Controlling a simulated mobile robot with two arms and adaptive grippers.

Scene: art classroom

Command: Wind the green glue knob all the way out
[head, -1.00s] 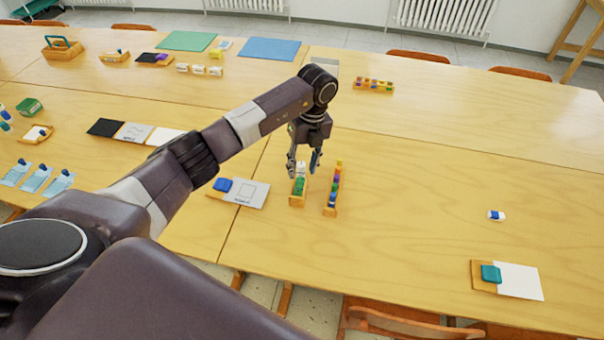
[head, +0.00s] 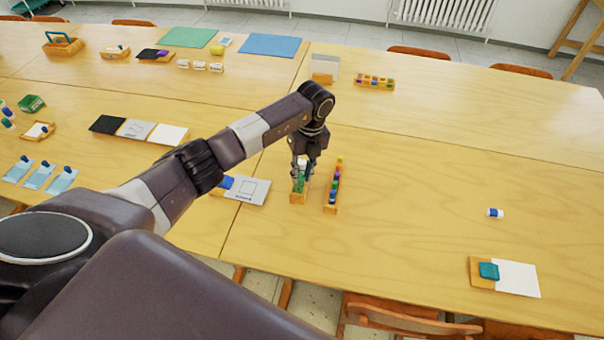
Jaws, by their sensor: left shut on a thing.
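A green glue stick (head: 298,187) stands in a small orange wooden holder (head: 298,199) near the middle of the table. My left gripper (head: 300,176) points down over the holder and is shut at the green part. Its fingers hide much of the stick, and the knob itself is too small to make out. A bit of white shows between the fingers. My right gripper is not in view.
A narrow rack of coloured pieces (head: 332,190) stands close on the right. A grey card with a blue block (head: 245,190) lies on the left. A blue-and-white glue stick (head: 495,213) lies far right. The table between is clear.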

